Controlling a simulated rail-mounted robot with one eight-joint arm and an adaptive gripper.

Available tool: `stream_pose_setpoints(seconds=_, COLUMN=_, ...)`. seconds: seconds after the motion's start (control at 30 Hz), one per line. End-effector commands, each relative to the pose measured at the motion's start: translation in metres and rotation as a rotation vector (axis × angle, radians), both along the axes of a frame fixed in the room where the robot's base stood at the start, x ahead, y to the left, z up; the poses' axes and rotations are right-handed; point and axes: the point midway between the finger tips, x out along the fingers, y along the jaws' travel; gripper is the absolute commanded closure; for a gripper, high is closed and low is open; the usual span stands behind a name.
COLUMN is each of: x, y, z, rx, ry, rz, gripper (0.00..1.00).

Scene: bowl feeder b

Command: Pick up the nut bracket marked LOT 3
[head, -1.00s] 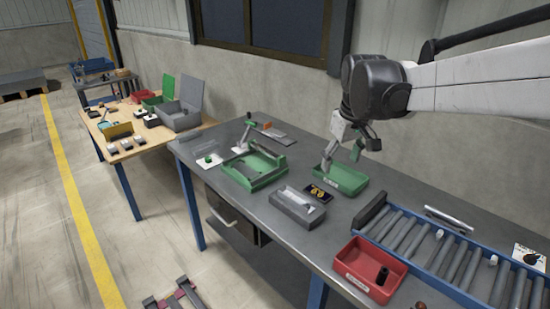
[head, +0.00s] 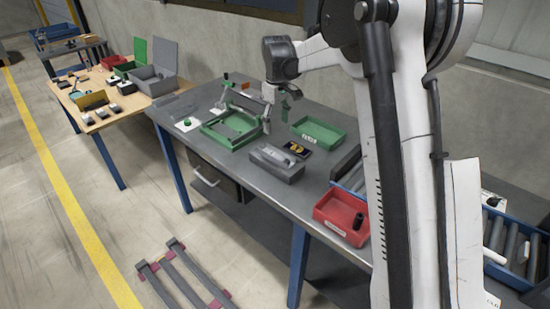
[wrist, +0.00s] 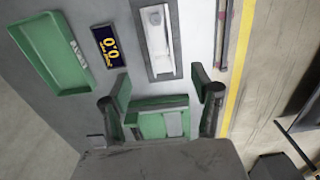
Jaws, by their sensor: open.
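No LOT 3 mark is legible, so I cannot tell which part is the nut bracket. A pale part (wrist: 155,17) lies in a grey open box (wrist: 150,72) in the wrist view; the same box (head: 278,170) is mid-bench in the head view. My gripper (head: 277,104) is above the bench near the right end of a green fixture (head: 210,138). In the wrist view my gripper (wrist: 162,84) is open and empty, its green-padded fingers apart, with the green fixture (wrist: 150,103) showing between and behind them.
A red bin (head: 327,211) with a dark cylinder stands nearer, by a roller conveyor (head: 520,250). My arm hides part of the bench's right side.

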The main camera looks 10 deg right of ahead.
Motion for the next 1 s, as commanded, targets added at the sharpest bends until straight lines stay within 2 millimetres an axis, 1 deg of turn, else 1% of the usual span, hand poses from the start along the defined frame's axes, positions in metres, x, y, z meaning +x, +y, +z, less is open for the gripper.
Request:
stream_pose_setpoints(seconds=0.1, x=0.000, y=0.000, z=-0.022, rx=0.000, ry=0.000, rz=0.000, gripper=0.40)
stream_pose_setpoints(seconds=0.3, x=0.000, y=0.000, z=-0.056, rx=0.000, ry=-0.001, rz=-0.001, gripper=0.40)
stream_pose_setpoints(seconds=0.4, x=-0.001, y=0.000, z=-0.066, rx=0.000, ry=-0.001, rz=-0.001, gripper=0.40)
stream_pose_setpoints(seconds=0.63, x=-0.002, y=-0.001, z=-0.080, rx=0.000, ry=-0.001, rz=-0.001, gripper=0.40)
stream_pose_setpoints(seconds=0.9, x=-0.006, y=-0.003, z=-0.116, rx=0.000, ry=-0.001, rz=-0.001, gripper=0.40)
stream_pose_setpoints(seconds=1.0, x=-0.006, y=-0.003, z=-0.123, rx=0.000, ry=-0.001, rz=-0.001, gripper=0.40)
